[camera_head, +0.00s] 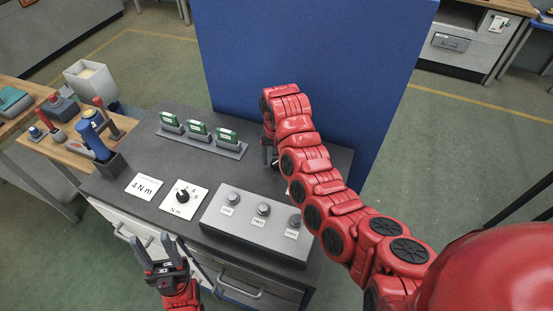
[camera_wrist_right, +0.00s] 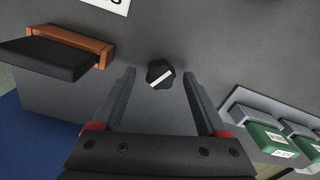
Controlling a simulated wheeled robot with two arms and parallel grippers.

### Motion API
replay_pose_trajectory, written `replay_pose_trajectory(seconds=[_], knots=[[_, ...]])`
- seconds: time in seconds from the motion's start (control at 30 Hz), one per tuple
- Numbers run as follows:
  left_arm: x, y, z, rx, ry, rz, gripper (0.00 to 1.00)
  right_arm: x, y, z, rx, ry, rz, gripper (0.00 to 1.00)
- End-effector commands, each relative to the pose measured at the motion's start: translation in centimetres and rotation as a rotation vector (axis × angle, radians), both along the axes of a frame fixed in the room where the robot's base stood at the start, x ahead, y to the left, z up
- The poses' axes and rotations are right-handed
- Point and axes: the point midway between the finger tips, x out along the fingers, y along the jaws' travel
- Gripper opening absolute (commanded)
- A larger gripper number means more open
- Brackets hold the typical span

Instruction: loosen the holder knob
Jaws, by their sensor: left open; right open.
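In the right wrist view a black lobed knob (camera_wrist_right: 160,74) with a white bar on top sits on the grey worktop. My right gripper (camera_wrist_right: 162,82) is open, with one finger on each side of the knob and a gap on both sides. A brown-orange holder (camera_wrist_right: 80,42) with a black block stands beside it. In the head view my right gripper (camera_head: 269,154) is over the far right of the worktop, and my arm hides the knob and holder. My left gripper (camera_head: 162,258) is open and empty at the worktop's near side, pointing up.
A rack (camera_head: 205,143) of green modules stands left of my right gripper. A dial (camera_head: 183,196) on a white card, a "4 N m" card (camera_head: 145,187) and a grey box (camera_head: 255,228) with three knobs are nearer. A blue panel (camera_head: 310,60) rises behind the worktop.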

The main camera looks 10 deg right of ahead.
Motion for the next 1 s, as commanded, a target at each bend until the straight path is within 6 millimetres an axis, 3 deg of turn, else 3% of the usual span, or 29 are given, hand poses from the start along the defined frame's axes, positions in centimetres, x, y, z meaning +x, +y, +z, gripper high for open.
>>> replay_pose_trajectory(seconds=[0.27,0.7,1.0], knots=[[0.0,0.0,0.0,0.0,0.0,0.0,0.5,-0.01,0.04,-0.14,0.0,0.0,0.0,0.76],[0.0,0.0,0.0,0.0,0.0,0.0,0.5,-0.01,0.03,-0.14,0.0,0.0,0.0,0.0],[0.01,0.0,-0.13,0.0,0.0,0.0,0.5,0.0,0.03,-0.17,0.001,0.0,0.023,0.0]])
